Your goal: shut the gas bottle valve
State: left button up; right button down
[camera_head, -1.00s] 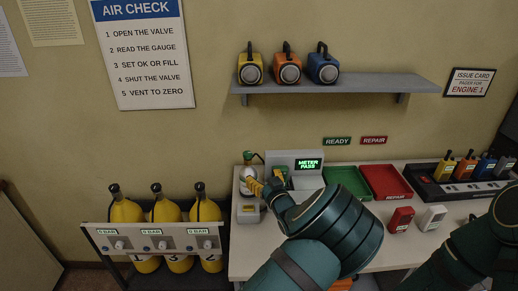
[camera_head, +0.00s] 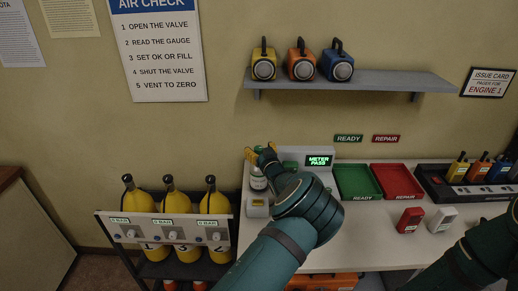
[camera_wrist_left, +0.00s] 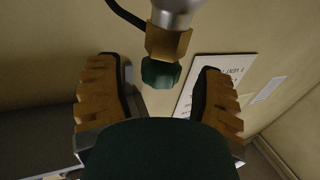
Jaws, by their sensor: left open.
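The gas bottle (camera_head: 258,180) is a small pale bottle standing at the left end of the desk beside the meter. In the left wrist view, its green valve knob (camera_wrist_left: 160,73) sits on a brass fitting (camera_wrist_left: 167,42) at the neck of the grey bottle (camera_wrist_left: 175,12). My left gripper (camera_head: 262,153) is at the top of the bottle. In the left wrist view it is open (camera_wrist_left: 157,76), with one tan finger on each side of the knob and a visible gap on both sides. My right gripper is out of view; only part of the right arm shows.
The meter (camera_head: 318,160), reading METER PASS, stands just right of the bottle. A green tray (camera_head: 342,183) and a red tray (camera_head: 396,171) lie farther right. Yellow cylinders (camera_head: 214,203) stand in a rack at left. A shelf (camera_head: 390,82) hangs above.

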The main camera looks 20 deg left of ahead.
pick_arm(q)
jog(key=shift+w+a, duration=0.25)
jog(key=shift+o, duration=0.2)
grip_shut()
